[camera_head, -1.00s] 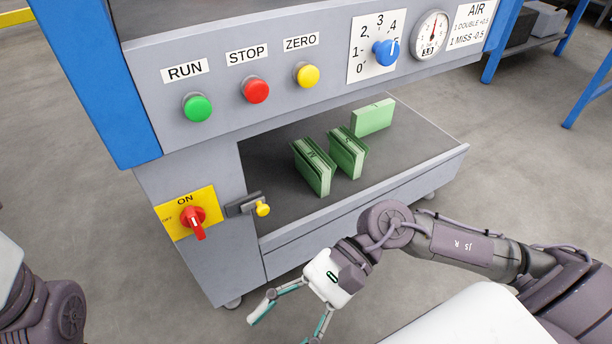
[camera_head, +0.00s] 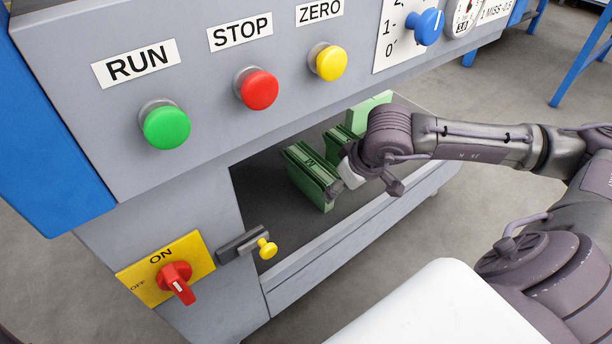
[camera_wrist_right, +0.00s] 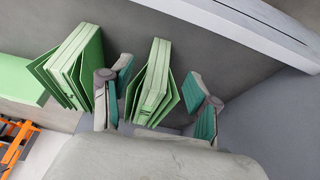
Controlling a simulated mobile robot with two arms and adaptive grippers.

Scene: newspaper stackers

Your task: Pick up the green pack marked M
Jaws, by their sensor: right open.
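The green pack marked M (camera_head: 312,172) stands upright on the dark shelf inside the machine, leftmost of the green packs in the head view. My right gripper (camera_head: 338,186) is at its near right end and covers part of it. In the right wrist view, my right gripper (camera_wrist_right: 158,98) is open, with one finger on each side of what looks like this same pack (camera_wrist_right: 155,80). Gaps show beside the pack, and I cannot tell whether a finger touches it. My left gripper is out of view.
A second green pack (camera_head: 337,138) stands close behind the M pack, also visible in the wrist view (camera_wrist_right: 78,66). A lighter green pack (camera_head: 368,108) is farther back. The machine's panel (camera_head: 210,100) overhangs the shelf, and a yellow-knobbed latch (camera_head: 267,249) sticks out at the left.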

